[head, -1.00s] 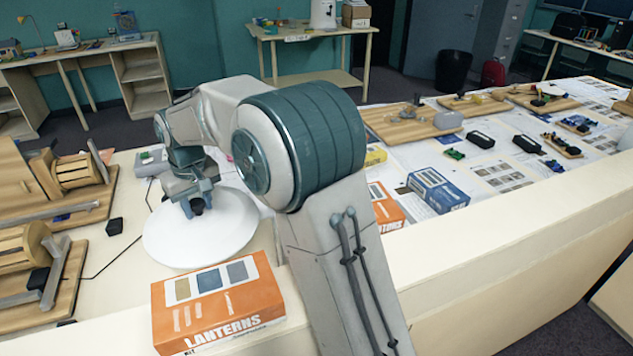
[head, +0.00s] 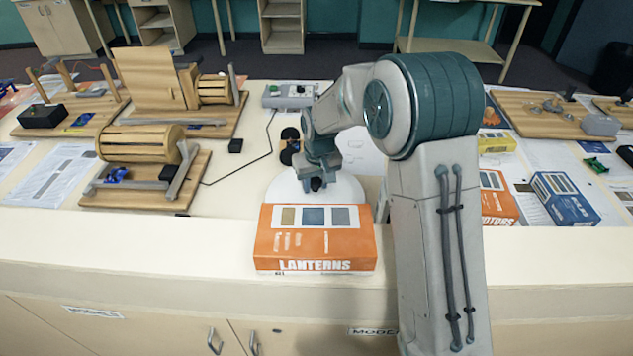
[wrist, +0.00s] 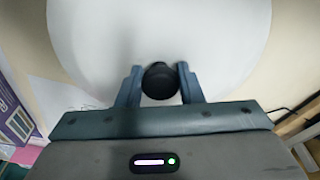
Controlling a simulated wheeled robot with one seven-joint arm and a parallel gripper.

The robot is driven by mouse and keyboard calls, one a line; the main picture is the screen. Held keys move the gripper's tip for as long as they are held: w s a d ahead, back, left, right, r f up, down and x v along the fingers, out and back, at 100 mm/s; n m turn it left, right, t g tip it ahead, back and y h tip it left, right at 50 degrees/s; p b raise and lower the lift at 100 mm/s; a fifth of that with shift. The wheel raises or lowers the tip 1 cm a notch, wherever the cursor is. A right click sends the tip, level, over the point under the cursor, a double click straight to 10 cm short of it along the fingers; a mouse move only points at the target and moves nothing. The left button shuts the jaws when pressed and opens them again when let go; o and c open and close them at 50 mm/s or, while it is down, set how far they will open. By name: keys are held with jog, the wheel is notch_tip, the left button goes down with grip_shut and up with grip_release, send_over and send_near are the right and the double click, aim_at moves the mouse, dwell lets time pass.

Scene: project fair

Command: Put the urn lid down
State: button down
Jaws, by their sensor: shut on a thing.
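The urn lid is a broad white disc (head: 283,190) with a black knob (wrist: 160,81). My gripper (head: 317,184) is shut on the knob, with one finger on each side of it in the wrist view. The lid lies flat, or nearly so, under my gripper, just behind the orange lanterns box (head: 315,245), which hides its near edge. I cannot tell whether its underside touches the counter (head: 240,205) or hangs a little above it.
Wooden models (head: 150,145) stand to the left, with a dark cable on the counter beside them. A grey control box (head: 290,96) and black round parts (head: 289,147) are behind the lid. Blue (head: 565,200) and orange (head: 497,198) boxes stand right of my arm.

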jog(key=shift+f, duration=0.35)
jog(key=shift+f, duration=0.15)
jog(key=c, duration=1)
grip_release()
